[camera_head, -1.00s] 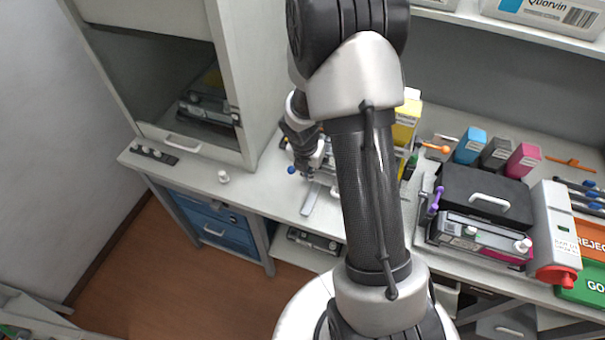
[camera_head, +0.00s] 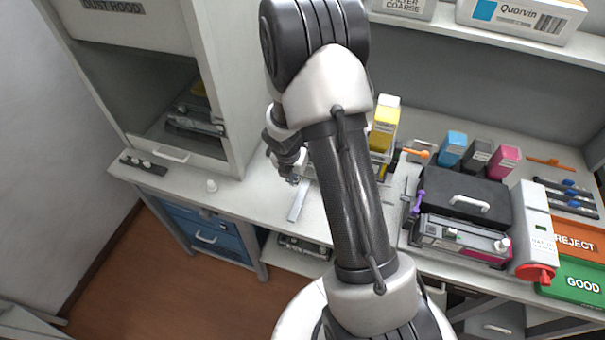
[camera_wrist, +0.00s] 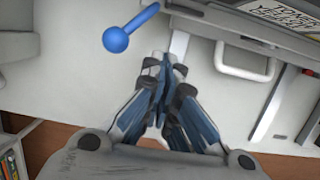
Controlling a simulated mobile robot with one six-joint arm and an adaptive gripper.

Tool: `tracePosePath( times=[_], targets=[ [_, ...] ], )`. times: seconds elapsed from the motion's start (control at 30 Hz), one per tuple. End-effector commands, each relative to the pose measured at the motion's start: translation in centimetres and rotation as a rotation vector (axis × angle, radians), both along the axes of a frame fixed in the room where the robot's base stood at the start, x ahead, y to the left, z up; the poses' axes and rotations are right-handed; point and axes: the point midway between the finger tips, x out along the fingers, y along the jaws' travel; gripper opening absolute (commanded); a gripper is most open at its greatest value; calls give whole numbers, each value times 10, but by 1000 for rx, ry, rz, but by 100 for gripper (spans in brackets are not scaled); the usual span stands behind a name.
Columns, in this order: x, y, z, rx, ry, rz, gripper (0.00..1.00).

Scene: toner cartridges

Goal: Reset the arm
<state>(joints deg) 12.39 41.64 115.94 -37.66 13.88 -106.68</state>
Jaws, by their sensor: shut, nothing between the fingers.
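My gripper (camera_wrist: 163,62) is shut and empty, its fingertips together in the wrist view. In the head view my gripper (camera_head: 294,179) is small and partly hidden behind my arm, above the workbench (camera_head: 240,200). A blue ball-ended handle (camera_wrist: 116,40) is just left of the fingertips in the wrist view. My arm runs up through the middle of the head view and hides part of the bench behind it.
A dust hood cabinet (camera_head: 215,60) stands to the left. A black case (camera_head: 465,195), a cartridge (camera_head: 460,237), a red-nozzled white device (camera_head: 535,230) and the REJECT (camera_head: 575,240) and GOOD (camera_head: 580,280) trays fill the right. Bare bench lies left of my gripper.

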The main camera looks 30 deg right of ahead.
Motion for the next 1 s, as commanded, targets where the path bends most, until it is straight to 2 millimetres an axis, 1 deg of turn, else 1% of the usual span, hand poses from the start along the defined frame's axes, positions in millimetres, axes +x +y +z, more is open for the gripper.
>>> tracePosePath(
  times=[0.03, 0.1, 0.2, 0.3, 0.4, 0.5, 0.77, 0.83, 0.87, 0.93, 0.97, 1.0],
  targets=[
    [-2, 2, 20, -1, -4, 0, 0],
    [-4, 4, 39, -1, -4, 0, 0],
    [-8, 9, 60, -1, -2, -1, 0],
    [-11, 12, 77, -1, -2, -2, 0],
    [-14, 14, 88, 0, -1, -2, 0],
    [-15, 16, 95, -1, -1, -1, 0],
    [-16, 17, 97, 0, 0, -3, 0],
    [-16, 17, 101, 2, -7, -20, 0],
    [-17, 18, 104, 2, -14, -39, 0],
    [-18, 20, 118, 10, -41, -113, 0],
    [-20, 21, 126, 17, -57, -162, 0],
    [-23, 24, 138, 28, -83, -238, 0]
  ],
)
